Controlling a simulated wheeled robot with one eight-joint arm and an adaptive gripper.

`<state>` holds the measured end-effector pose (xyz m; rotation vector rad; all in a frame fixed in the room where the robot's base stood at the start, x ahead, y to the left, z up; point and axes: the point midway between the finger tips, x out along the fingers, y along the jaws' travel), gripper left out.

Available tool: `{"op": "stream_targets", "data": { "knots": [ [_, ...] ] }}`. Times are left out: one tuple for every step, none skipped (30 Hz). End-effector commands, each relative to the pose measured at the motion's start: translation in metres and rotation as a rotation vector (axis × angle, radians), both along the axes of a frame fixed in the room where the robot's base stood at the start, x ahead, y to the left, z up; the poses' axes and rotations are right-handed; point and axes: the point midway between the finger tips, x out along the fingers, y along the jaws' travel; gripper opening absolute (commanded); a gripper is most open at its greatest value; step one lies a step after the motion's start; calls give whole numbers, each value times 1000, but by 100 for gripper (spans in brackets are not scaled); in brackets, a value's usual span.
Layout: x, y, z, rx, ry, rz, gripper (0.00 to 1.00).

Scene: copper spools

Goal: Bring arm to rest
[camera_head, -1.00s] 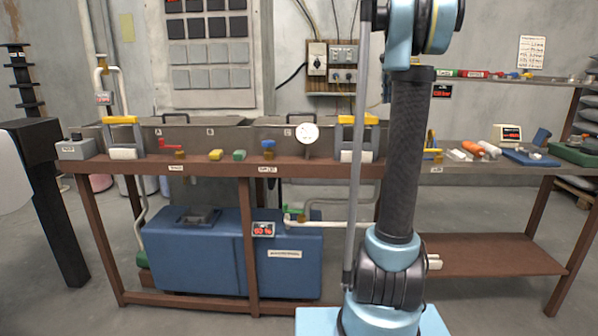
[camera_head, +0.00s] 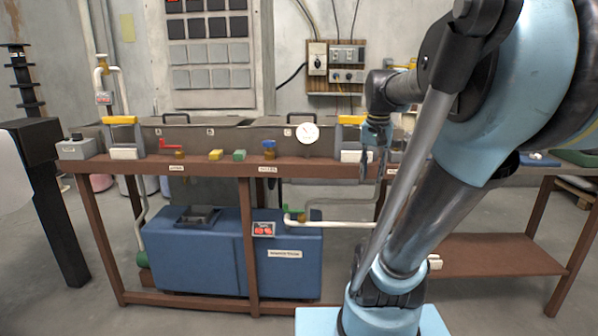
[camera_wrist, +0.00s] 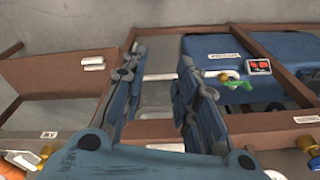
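My gripper (camera_head: 375,160) hangs in front of the right part of the workbench (camera_head: 215,168) in the head view, with its fingers pointing down. In the wrist view my gripper (camera_wrist: 155,85) shows two blue fingers spread apart, with nothing between them. The bench edge and the floor show beyond the fingers. My arm is bent and fills the right side of the head view, hiding much of the right-hand bench.
A blue tank unit (camera_head: 200,255) stands under the bench, with a red-digit display (camera_head: 263,229) and a pipe (camera_head: 340,224) nearby. A white round gauge (camera_head: 307,133), a red valve handle (camera_head: 170,146) and yellow-topped clamps (camera_head: 120,120) line the bench. A brown lower shelf (camera_head: 490,258) sits at right.

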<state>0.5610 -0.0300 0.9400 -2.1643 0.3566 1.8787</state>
Motion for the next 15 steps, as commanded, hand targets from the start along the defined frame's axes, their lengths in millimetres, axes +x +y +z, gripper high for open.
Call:
{"op": "stream_targets", "data": {
  "knots": [
    [-14, 4, -16, -3, -5, 33, 28],
    [-22, 7, -24, -5, -8, 53, 28],
    [-32, 9, -36, -9, -12, 80, 28],
    [-39, 11, -45, -11, -14, 100, 28],
    [-47, 13, -55, -13, -17, 121, 28],
    [-56, 16, -67, -16, -20, 147, 28],
    [-63, 17, -77, -19, -23, 168, 28],
    [-70, 19, -86, -21, -26, 187, 28],
    [-79, 21, -99, -24, -30, 214, 28],
    [-86, 22, -108, -27, -33, 233, 28],
    [-92, 23, -117, -29, -36, 252, 28],
    [-99, 25, -128, -32, -40, 274, 28],
    [-104, 26, -136, -34, -41, 291, 28],
    [-109, 27, -143, -36, -43, 305, 28],
    [-114, 28, -152, -38, -46, 323, 28]
  ]
}}
